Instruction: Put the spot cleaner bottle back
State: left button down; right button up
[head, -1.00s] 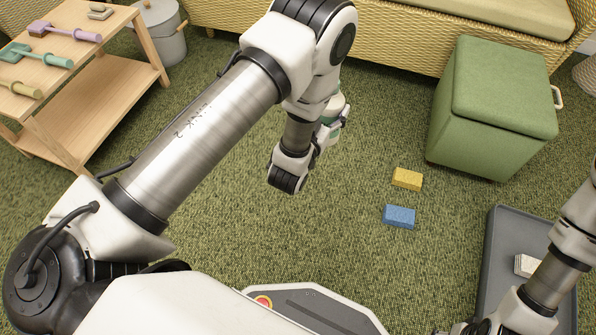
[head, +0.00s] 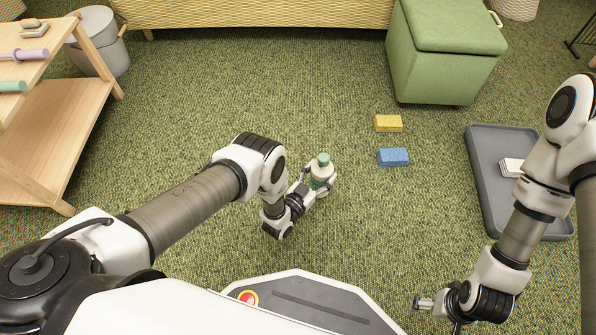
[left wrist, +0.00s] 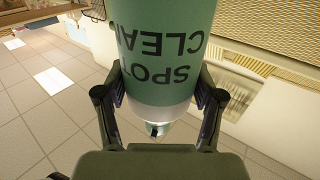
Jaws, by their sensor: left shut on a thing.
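The spot cleaner bottle (head: 322,170) is white with a green cap and a green label.
A wooden two-level shelf (head: 60,120) with handled tools stands at left, a grey bin (head: 100,45) behind it. A yellow block (head: 388,123) and blue block (head: 393,157) lie on the carpet. A green ottoman (head: 445,65) and grey tray (head: 490,195) are at right.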

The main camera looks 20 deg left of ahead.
pick_arm(q)
jog(key=w+a+f+b, duration=0.3)
jog(key=a+f+b, duration=0.1)
jog(key=a, duration=0.4)
jog(key=shift+f+b, duration=0.2)
jog(key=shift+b, duration=0.45)
jog(key=shift+c, duration=0.7)
grip_release()
jog(key=shift+w+f, duration=0.1)
pick_arm(e)
notch_tip(320, 180, down, 6)
jog(key=shift+w+r, duration=0.1)
pick_arm(q)
jog(key=p+v, duration=0.5)
jog(key=v, duration=0.7)
pick_arm(e)
notch_tip(320, 180, up, 5)
